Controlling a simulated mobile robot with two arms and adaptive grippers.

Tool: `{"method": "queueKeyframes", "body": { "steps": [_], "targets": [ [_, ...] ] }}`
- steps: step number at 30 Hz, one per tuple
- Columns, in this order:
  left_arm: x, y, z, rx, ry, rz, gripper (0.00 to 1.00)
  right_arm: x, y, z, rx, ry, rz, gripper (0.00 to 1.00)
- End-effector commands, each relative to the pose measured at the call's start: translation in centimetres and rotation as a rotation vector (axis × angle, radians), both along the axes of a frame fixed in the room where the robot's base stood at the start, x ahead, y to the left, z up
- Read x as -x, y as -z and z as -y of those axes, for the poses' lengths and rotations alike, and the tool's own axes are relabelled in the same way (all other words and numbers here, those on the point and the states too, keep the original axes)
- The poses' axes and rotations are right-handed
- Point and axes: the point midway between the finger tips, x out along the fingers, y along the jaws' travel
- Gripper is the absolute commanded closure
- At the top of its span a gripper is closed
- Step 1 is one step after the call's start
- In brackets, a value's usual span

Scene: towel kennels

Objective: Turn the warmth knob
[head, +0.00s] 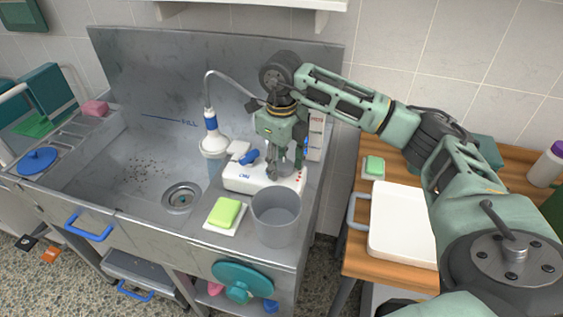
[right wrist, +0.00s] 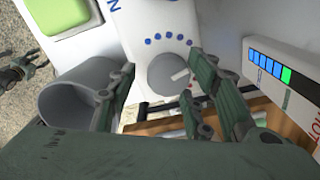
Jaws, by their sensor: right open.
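The warmth knob (right wrist: 172,75) is a round grey dial with a white pointer mark, on a white unit (head: 237,183) at the sink's right end. Blue dots arc around one side of the knob and red dots show on the other. My right gripper (head: 284,167) is above the unit, pointing down, and hides most of the knob in the head view. In the right wrist view its two open fingers stand either side of the knob; contact cannot be told. An indicator strip (right wrist: 270,66) shows blue bars and one green bar. My left gripper is out of view.
A grey bucket (head: 276,217) stands close in front of the unit, beside a green soap on a white dish (head: 224,214). The steel sink basin (head: 110,185) lies left. A wooden table (head: 365,262) with a white tray (head: 400,225) is at right.

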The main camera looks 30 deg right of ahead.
Motion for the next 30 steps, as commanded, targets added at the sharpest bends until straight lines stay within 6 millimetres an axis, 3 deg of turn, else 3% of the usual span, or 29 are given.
{"method": "queueKeyframes", "body": {
  "steps": [5,18,24,30],
  "targets": [
    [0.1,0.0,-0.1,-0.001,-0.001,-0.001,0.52,-0.1,-1.2,0.1,0.001,0.002,0.004,0.54],
    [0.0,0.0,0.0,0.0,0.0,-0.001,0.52,-0.2,-10.0,-0.1,0.002,0.0,0.004,0.54],
    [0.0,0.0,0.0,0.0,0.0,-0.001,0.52,-0.1,-11.7,-0.2,0.001,-0.001,-0.001,0.54],
    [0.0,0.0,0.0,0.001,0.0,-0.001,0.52,-0.1,-12.0,-0.2,0.001,-0.001,-0.002,0.54]
  ]
}}
